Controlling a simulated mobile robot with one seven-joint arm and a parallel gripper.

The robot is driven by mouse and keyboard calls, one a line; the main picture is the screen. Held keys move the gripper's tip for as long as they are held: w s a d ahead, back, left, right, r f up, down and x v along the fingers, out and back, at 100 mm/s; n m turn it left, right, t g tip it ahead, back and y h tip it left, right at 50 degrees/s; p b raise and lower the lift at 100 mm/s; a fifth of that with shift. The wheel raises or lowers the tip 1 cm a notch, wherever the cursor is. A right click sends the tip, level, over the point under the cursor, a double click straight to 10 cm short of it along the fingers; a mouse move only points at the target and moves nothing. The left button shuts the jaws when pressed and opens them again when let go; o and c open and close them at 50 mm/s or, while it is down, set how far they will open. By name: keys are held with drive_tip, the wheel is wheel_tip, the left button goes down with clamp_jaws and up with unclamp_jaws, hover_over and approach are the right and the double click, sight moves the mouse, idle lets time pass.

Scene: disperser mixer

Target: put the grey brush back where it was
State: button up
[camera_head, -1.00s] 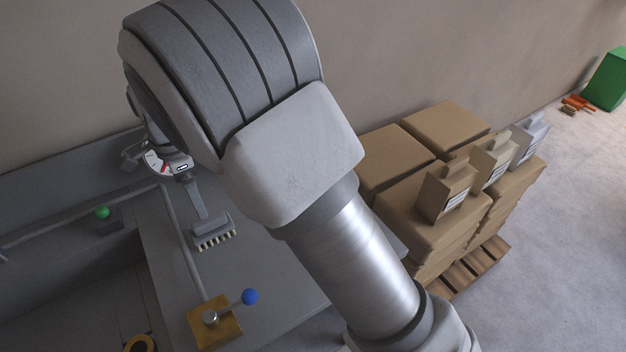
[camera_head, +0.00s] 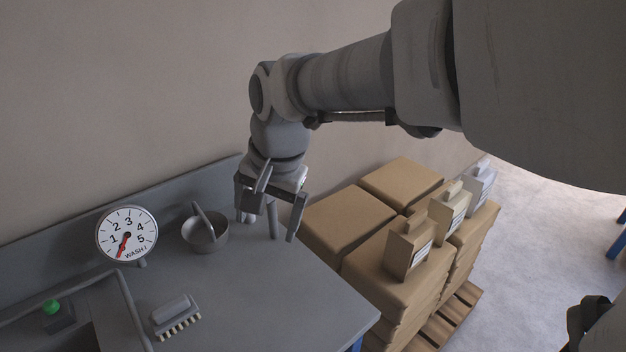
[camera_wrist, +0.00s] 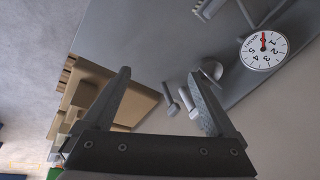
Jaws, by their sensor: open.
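The grey brush (camera_head: 172,308) lies on the grey bench top (camera_head: 255,305), its pale bristles facing the near right. It is in front of the dial and right of the sink edge. In the wrist view a small part of it seems to show at the top (camera_wrist: 212,8). My gripper (camera_head: 272,212) is open, pointing down at the bench's back right corner, well away from the brush. In the wrist view its fingers (camera_wrist: 160,75) are wide apart, with nothing held. Short grey post-like pieces (camera_wrist: 172,97) show between and beyond the fingers; I cannot tell what they are.
A grey bowl (camera_head: 205,236) with a stick-like handle stands left of my gripper. A white dial (camera_head: 127,233) stands at the back, and a green knob (camera_head: 51,308) at the left. Stacked cartons (camera_head: 345,225) on a pallet stand right of the bench. The bench's front right is clear.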

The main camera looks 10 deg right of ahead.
drive_tip(key=s+d+n+t+h, duration=0.1)
drive_tip(key=s+d+n+t, duration=0.2)
drive_tip(key=s+d, duration=0.9)
drive_tip(key=r+n, duration=0.1)
drive_tip(key=n, duration=0.1)
drive_tip(key=shift+s+n+h, duration=0.15)
drive_tip(key=shift+n+h, duration=0.25)
drive_tip(key=shift+d, duration=0.1)
wheel_tip(320, 180, up, 5)
drive_tip(key=p, duration=0.4)
drive_tip(key=shift+f+p, duration=0.15)
drive_tip(key=shift+p, duration=0.2)
